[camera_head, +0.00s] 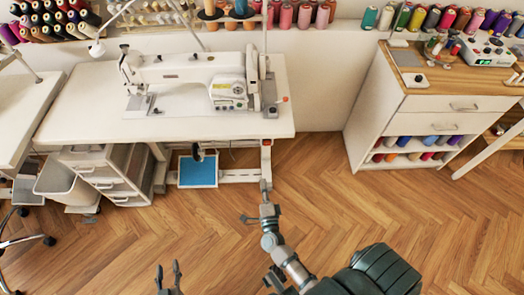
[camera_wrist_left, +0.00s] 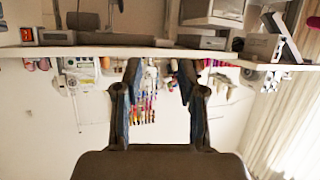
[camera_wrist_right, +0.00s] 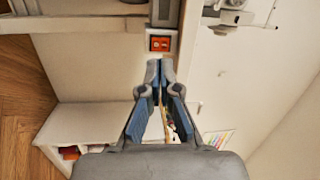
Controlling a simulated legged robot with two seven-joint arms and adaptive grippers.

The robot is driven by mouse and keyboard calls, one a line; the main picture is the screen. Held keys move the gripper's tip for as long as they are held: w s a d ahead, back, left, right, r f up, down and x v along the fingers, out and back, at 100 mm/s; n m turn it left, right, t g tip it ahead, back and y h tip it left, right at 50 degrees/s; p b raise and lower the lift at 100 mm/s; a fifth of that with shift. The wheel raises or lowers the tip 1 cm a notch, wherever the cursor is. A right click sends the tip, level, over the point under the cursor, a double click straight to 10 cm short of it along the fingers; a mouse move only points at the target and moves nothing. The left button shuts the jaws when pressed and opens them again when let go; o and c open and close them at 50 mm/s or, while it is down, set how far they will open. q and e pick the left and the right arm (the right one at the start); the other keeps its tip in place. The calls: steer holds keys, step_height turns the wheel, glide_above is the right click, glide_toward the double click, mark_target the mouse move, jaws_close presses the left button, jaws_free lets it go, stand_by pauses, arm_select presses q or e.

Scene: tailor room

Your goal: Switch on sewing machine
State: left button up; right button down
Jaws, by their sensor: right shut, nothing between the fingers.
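The white sewing machine (camera_head: 190,75) stands on a white table (camera_head: 70,105). Below the table's front edge, towards its right end, is a switch box with an orange-red switch (camera_head: 266,143). The switch also shows in the right wrist view (camera_wrist_right: 160,44), just beyond the fingertips, and at the left of the left wrist view (camera_wrist_left: 27,36). My right gripper (camera_head: 265,187) is shut and empty, pointing at the switch from below; a small gap seems to separate them. My left gripper (camera_head: 168,278) is open and empty, low over the floor; its spread fingers show in its wrist view (camera_wrist_left: 160,72).
A drawer unit (camera_head: 110,175) and a blue pedal (camera_head: 198,171) are under the table. A white cabinet (camera_head: 440,118) with thread spools stands at the right. Thread racks line the back wall. The wooden floor in front is open.

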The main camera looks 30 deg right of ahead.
arm_select(q)
step_height(320, 180, up, 3)
steer(key=shift+f+t, duration=0.15)
steer(key=shift+t, duration=0.25)
arm_select(e)
steer(key=m, duration=0.1)
steer(key=d+m+h, duration=0.1)
steer(key=d+r+h, duration=0.1)
steer(key=shift+s+m+g, duration=0.3)
steer(key=shift+m+g, duration=0.1)
steer(key=b, duration=0.2)
glide_toward(267, 143)
steer(key=x, duration=0.6)
steer(key=shift+w+d+f, duration=0.1)
arm_select(q)
steer(key=shift+w+d+r+t+h, duration=0.2)
steer(key=shift+r+t, duration=0.25)
steer(key=shift+r, duration=0.15)
steer(key=shift+w+d+r+t+h, duration=0.15)
steer(key=shift+w+r+t, duration=0.1)
steer(key=shift+r+t, duration=0.3)
steer(key=shift+w+d+r+t+h, duration=0.2)
steer(key=shift+r+t, duration=0.2)
steer(key=shift+r, duration=0.25)
arm_select(e)
steer(key=shift+w+d, duration=0.3)
steer(key=shift+w, duration=0.15)
arm_select(q)
steer(key=shift+w+f+p, duration=0.1)
steer(key=shift+p, duration=0.2)
